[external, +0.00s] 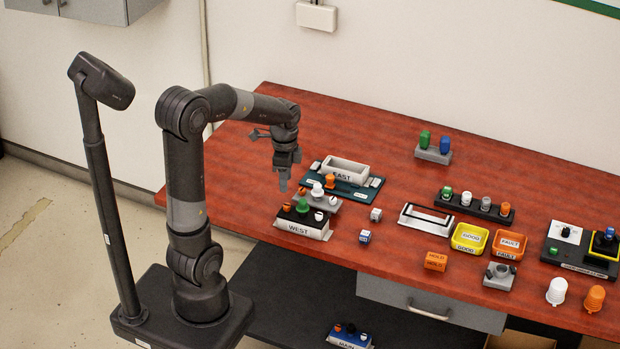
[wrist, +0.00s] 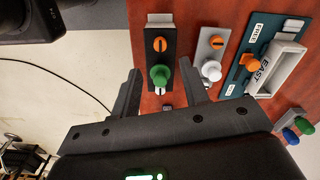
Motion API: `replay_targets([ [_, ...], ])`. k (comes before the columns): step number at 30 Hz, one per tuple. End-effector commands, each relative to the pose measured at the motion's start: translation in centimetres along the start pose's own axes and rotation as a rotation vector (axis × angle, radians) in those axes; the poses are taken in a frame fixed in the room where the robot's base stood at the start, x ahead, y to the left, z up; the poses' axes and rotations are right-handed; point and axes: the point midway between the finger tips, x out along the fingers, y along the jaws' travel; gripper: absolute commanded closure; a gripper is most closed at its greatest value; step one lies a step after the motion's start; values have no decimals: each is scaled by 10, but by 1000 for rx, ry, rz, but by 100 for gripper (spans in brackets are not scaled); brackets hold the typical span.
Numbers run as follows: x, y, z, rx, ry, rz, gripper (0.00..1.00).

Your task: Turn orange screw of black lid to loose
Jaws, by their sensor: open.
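The black lid (external: 291,218) sits on a white box labelled WEST (external: 300,230) near the table's left front edge. It carries a green knob (external: 302,206) between an orange screw (external: 287,207) and a white screw (external: 318,215).
Close by is a grey lid (external: 327,204) with a white knob and orange screw. Behind it stands a teal base (external: 345,189) with the EAST box (external: 346,168). Small cubes (external: 365,236) lie to the right. The red table's middle is mostly clear.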

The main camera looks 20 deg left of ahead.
Motion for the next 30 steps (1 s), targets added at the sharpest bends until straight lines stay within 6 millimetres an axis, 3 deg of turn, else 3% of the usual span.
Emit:
replay_targets([
  [6,44,1,1,-2,-3,5,59],
  [13,77,1,0,-2,-2,3,59],
  [26,86,0,0,-3,1,-1,59],
  [30,86,0,0,-3,1,-1,70],
])
